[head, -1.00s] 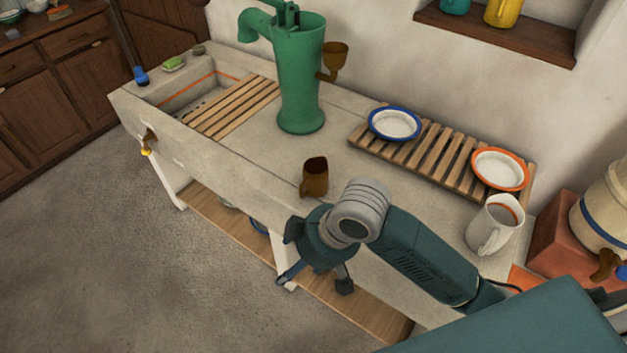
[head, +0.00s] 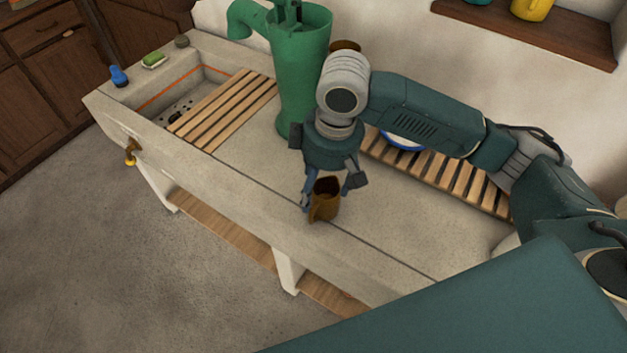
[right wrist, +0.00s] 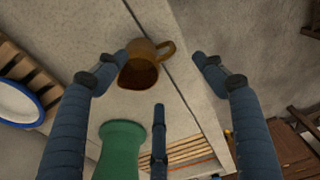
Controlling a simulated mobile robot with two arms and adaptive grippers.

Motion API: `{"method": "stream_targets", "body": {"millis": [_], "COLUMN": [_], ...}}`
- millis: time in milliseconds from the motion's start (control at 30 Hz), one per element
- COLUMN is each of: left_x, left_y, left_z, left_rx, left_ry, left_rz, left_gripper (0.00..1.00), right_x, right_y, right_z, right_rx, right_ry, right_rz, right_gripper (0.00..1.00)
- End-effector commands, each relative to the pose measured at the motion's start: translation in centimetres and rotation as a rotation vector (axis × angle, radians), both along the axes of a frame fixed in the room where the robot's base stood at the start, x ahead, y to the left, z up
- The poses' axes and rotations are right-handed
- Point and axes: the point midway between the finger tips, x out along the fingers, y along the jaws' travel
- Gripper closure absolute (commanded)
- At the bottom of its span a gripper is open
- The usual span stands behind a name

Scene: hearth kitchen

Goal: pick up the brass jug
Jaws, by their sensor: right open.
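The brass jug (head: 325,200) stands upright on the stone counter (head: 395,225), near its front edge. My right gripper (head: 330,191) is over it, with its fingers spread to either side of the jug in the head view. In the right wrist view the jug (right wrist: 141,70) shows between the open fingers (right wrist: 160,75), nearer the left one, its handle to the right. I cannot tell whether the left finger touches it. My left gripper is not in view.
A tall green pump (head: 297,70) stands close behind my right gripper. A slatted rack (head: 455,180) with a blue-rimmed plate (head: 403,141) lies at the back right, partly behind my arm.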

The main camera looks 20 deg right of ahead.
Motion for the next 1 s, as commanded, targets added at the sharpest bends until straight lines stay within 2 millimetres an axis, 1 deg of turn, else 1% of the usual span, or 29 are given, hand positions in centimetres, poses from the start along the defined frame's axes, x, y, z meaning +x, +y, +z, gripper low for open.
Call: {"method": "stream_targets", "body": {"millis": [33,100,167,267,300,400,500,567,633,800,833,900,1000], "left_x": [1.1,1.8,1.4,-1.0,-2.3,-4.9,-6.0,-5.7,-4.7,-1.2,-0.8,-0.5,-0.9], "left_y": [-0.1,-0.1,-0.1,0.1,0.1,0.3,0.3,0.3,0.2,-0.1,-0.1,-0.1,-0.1], "left_z": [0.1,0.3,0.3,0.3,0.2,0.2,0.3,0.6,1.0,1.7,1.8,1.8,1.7], "left_rx": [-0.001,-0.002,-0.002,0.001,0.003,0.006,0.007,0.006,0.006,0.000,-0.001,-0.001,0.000], "left_ry": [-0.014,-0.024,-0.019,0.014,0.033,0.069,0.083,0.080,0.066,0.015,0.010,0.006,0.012], "left_rz": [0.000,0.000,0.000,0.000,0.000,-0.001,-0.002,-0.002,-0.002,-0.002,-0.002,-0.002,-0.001], "left_gripper": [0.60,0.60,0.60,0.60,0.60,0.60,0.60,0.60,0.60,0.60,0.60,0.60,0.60], "right_x": [0.0,0.0,0.0,0.2,0.2,0.4,0.4,0.4,0.4,0.7,0.7,0.7,0.8], "right_y": [-0.1,-0.1,0.0,0.1,0.2,0.3,0.3,0.3,0.4,0.6,0.6,0.7,0.7], "right_z": [-0.2,-1.0,-2.0,-3.6,-4.2,-5.1,-5.7,-6.3,-7.3,-9.8,-10.0,-10.5,-10.7], "right_rx": [-0.002,-0.004,-0.004,-0.003,-0.003,-0.003,-0.003,-0.004,-0.004,-0.002,-0.002,-0.003,-0.003], "right_ry": [0.003,0.006,0.009,0.008,0.006,0.004,0.003,0.005,0.006,0.003,0.003,0.002,0.000], "right_rz": [-0.001,-0.002,-0.003,-0.002,-0.002,-0.002,-0.002,-0.002,-0.001,-0.002,-0.001,-0.001,0.000], "right_gripper": [0.30,0.30,0.30,0.30,0.30,0.30,0.30,0.30,0.30,0.30,0.30,0.30,0.30]}}
